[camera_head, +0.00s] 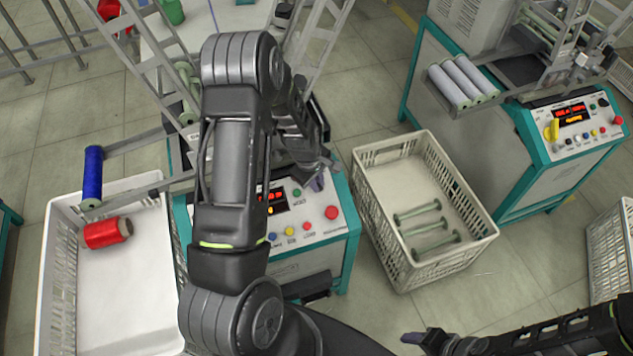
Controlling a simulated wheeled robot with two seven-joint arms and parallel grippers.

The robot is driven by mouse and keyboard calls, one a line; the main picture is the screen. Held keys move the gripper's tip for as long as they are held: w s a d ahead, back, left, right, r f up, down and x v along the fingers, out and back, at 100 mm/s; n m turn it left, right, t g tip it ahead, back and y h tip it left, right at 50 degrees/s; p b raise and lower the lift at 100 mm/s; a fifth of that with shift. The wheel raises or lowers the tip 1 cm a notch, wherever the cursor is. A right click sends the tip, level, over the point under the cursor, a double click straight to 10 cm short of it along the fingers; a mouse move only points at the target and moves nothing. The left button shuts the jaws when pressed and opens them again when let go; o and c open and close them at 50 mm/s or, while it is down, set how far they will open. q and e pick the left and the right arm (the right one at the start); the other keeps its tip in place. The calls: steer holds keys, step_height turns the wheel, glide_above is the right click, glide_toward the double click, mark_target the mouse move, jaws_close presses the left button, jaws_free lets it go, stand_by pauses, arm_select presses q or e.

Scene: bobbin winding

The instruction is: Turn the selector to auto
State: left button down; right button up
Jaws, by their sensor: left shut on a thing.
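The near winding machine has a light control panel (311,233) with a teal frame. Its red display (277,196) is partly covered by my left arm. A green button (297,192), a large red button (331,212) and a row of small coloured buttons show on it. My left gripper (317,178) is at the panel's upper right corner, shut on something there. The selector knob is not clearly visible; the fingers cover that spot, and I cannot read its setting. My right gripper (418,340) is low at the bottom, away from the panel; its jaw opening is unclear.
A crate (357,182) with several green bobbins stands right of the machine. A white bin (55,275) with a red spool (107,232) is at left, below a blue spool (92,175). A second machine (540,150) with a yellow knob stands at right. Floor between is clear.

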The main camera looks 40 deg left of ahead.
arm_select(q)
steer(key=shift+m, duration=0.4)
steer(key=m+g+b, duration=0.1)
steer(key=m, duration=0.1)
steer(key=m+g+b, duration=0.1)
steer(key=m, duration=0.1)
steer(key=shift+w+m+y, duration=0.2)
steer(key=shift+m+y, duration=0.2)
steer(key=m+b, duration=0.1)
steer(key=m, duration=0.1)
steer(key=m+g+y+b, duration=0.1)
steer(key=m, duration=0.2)
steer(key=shift+d+g+y, duration=0.1)
steer(key=shift+g+y, duration=0.2)
steer(key=shift+m, duration=0.3)
steer(key=c, duration=1.5)
jaws_free()
steer(key=shift+r, duration=0.1)
steer(key=b+v, duration=0.1)
steer(key=v, duration=0.6)
steer(key=shift+w+d+r, duration=0.1)
steer(key=shift+r, duration=0.25)
